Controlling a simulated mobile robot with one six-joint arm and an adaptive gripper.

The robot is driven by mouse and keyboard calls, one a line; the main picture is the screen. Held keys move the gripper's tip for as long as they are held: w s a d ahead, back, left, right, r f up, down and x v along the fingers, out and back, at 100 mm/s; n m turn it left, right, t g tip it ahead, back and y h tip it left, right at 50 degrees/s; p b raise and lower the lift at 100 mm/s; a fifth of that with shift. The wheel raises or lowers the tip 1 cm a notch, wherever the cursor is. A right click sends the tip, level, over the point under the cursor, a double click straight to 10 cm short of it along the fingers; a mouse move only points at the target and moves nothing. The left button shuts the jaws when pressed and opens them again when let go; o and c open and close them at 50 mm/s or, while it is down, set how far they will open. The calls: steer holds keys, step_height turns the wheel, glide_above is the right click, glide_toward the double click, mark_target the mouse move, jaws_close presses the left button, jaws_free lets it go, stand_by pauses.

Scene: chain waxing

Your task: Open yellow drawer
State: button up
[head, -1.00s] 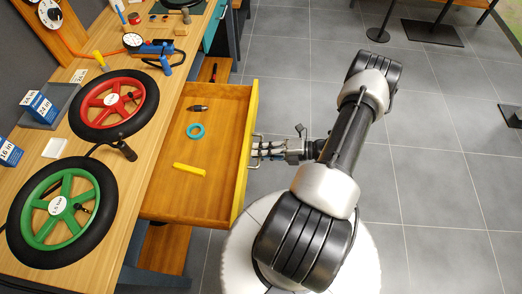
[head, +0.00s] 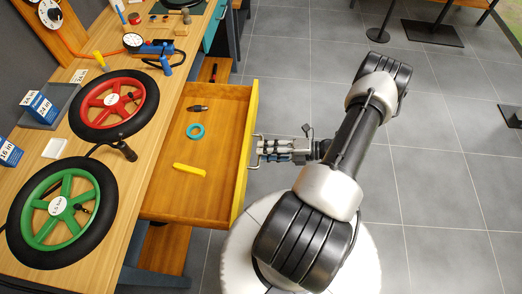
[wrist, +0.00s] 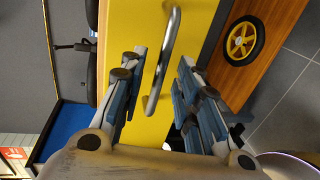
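The yellow drawer (head: 247,160) is pulled far out of the wooden workbench. Inside it lie a teal ring (head: 195,131), a yellow tool (head: 189,170) and a small dark pointed item (head: 197,108). Its metal handle (wrist: 164,62) shows against the yellow front in the wrist view. My gripper (head: 262,150) is just to the right of the drawer front. In the wrist view my gripper (wrist: 158,80) has its fingers spread apart, one set on each side of the handle, with visible gaps and nothing clamped.
The workbench top carries a red wheel (head: 150,100) and a green wheel (head: 85,178), with blue boxes (head: 42,108) at the left. A wheel with a yellow hub (wrist: 244,40) shows in the wrist view. Grey tiled floor (head: 440,180) to the right is clear.

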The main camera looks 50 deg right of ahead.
steer(key=v, duration=1)
steer(key=shift+w, duration=0.1)
